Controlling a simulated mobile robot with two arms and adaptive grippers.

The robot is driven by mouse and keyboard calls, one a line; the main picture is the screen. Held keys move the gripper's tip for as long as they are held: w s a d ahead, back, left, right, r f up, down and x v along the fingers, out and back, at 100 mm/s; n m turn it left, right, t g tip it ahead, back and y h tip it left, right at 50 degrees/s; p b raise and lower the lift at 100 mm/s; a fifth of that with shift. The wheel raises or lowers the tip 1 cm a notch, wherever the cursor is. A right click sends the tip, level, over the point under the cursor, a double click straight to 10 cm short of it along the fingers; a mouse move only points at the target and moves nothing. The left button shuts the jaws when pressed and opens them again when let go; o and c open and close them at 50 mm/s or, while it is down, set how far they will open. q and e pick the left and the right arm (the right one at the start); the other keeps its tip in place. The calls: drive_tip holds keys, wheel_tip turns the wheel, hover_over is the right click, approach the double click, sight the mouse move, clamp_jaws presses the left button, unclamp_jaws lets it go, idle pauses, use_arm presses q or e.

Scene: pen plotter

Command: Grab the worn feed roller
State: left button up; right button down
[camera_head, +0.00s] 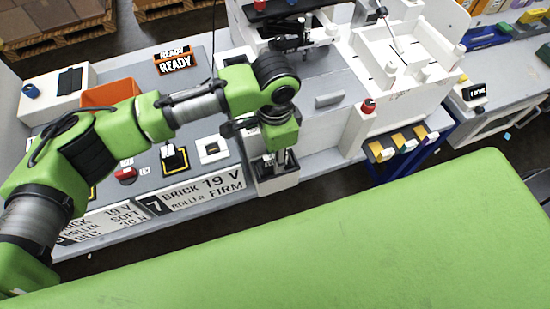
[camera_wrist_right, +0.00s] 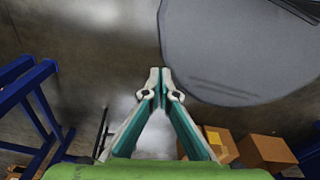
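I cannot make out the worn feed roller for certain in either view. My left gripper (camera_head: 280,161) points down at a light grey housing (camera_head: 277,184) at the front edge of the bench in the head view. Its fingers are small and partly hidden by the wrist, so I cannot tell whether they are open or hold anything. My right gripper (camera_wrist_right: 160,74) shows in the right wrist view with its fingertips together and nothing visible between them, above the floor.
An orange bin (camera_head: 109,93) is behind my left arm. A white box-like machine (camera_head: 405,52) stands right. Blue legs (camera_wrist_right: 38,92) and cardboard boxes (camera_wrist_right: 266,151) show in the wrist view.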

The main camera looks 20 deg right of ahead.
use_arm(q)
drive_tip(key=shift+f, duration=0.1)
drive_tip(key=shift+s, duration=0.1)
clamp_jaws()
use_arm(e)
drive_tip(key=shift+s, duration=0.25)
drive_tip(key=shift+f, duration=0.1)
